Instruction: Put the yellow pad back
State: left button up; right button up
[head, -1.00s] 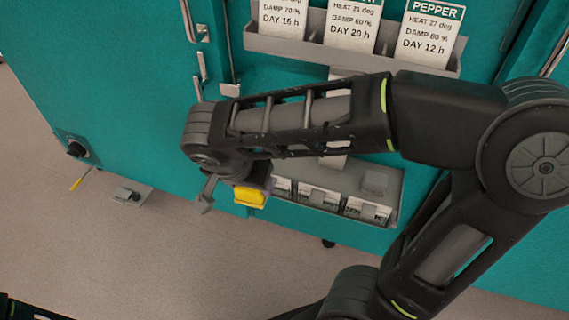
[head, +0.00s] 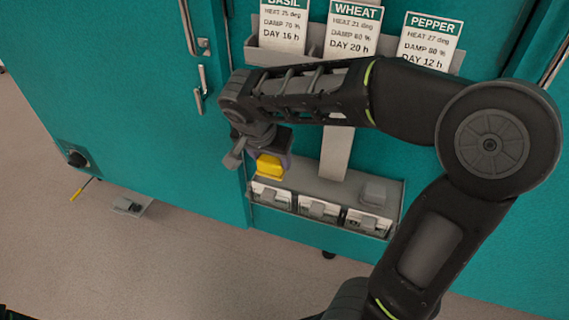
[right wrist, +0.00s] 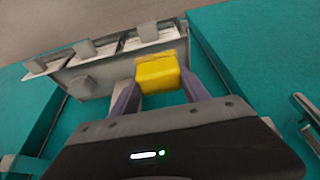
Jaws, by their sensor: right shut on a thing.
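The yellow pad (head: 269,166) is in my right gripper (head: 262,160), which is shut on it. In the right wrist view the pad (right wrist: 158,74) sits between the two purple-grey fingers of my gripper (right wrist: 155,85). In the head view the pad appears at the left end of a grey lower tray (head: 335,188) on the teal chamber front. I cannot tell whether it touches the tray. The tray holds several small labelled white-and-grey items (head: 318,209) and a grey block (head: 373,193). My left gripper is not in view.
A grey upper rack holds cards for basil (head: 284,24), wheat (head: 351,30) and pepper (head: 431,42). Door handles (head: 201,88) stand out left of my arm.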

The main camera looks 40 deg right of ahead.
jog(key=w+d, duration=0.5)
jog(key=d, duration=0.2)
notch_tip(320, 180, down, 8)
jog(key=shift+s+a+r+b, duration=0.1)
jog(key=shift+s+r+b, duration=0.1)
jog(key=shift+b, duration=0.35)
jog(key=shift+f, duration=0.25)
notch_tip(320, 180, down, 3)
jog(key=shift+f+b, duration=0.1)
jog(key=shift+b, duration=0.25)
jog(key=shift+w+f, duration=0.15)
jog(key=shift+w, duration=0.05)
jog(key=o, duration=1.3)
